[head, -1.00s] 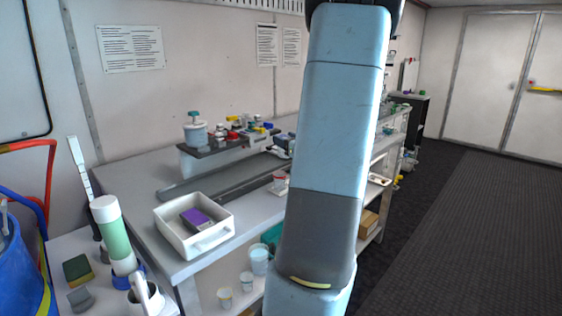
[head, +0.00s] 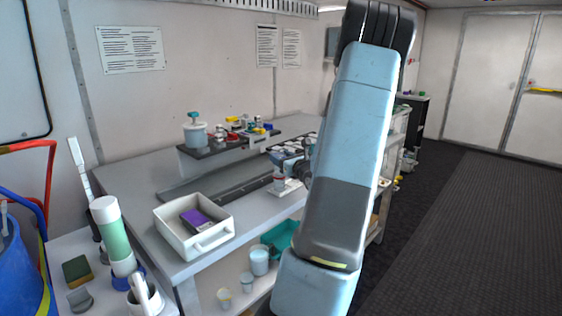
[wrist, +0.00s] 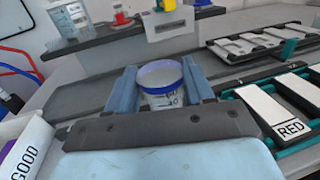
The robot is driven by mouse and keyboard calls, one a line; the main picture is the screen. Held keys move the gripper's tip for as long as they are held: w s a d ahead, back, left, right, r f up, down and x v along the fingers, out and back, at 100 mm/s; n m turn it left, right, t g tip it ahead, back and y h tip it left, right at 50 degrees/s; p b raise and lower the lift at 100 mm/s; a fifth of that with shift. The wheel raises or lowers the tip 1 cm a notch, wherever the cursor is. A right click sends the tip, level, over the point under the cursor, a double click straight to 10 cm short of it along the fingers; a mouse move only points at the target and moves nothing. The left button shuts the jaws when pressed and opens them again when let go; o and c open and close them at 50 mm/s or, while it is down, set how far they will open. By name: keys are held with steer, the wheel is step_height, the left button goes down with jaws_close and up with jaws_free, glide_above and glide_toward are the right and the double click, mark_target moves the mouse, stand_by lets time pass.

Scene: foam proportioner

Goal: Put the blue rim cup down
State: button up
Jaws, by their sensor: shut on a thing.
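The blue rim cup (wrist: 165,97) is a white translucent cup with a blue rim and dark markings. In the wrist view it stands upright between the two blue-grey fingers of my gripper (wrist: 161,84), which is shut on it. The palm hides the cup's base, so I cannot tell whether it touches the bench. In the head view my arm covers most of the gripper, and I cannot make out the held cup with certainty.
A white bin (head: 165,226) marked GOOD, with a purple item inside, is at the bench's front left. A raised shelf (wrist: 90,47) stands behind the cup. A tray with a RED label (wrist: 290,128) is at right. Bare bench (head: 140,185) shows at left.

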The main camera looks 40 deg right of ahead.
steer(key=shift+f, duration=0.45)
steer(key=shift+f, duration=0.6)
steer(key=o, duration=1)
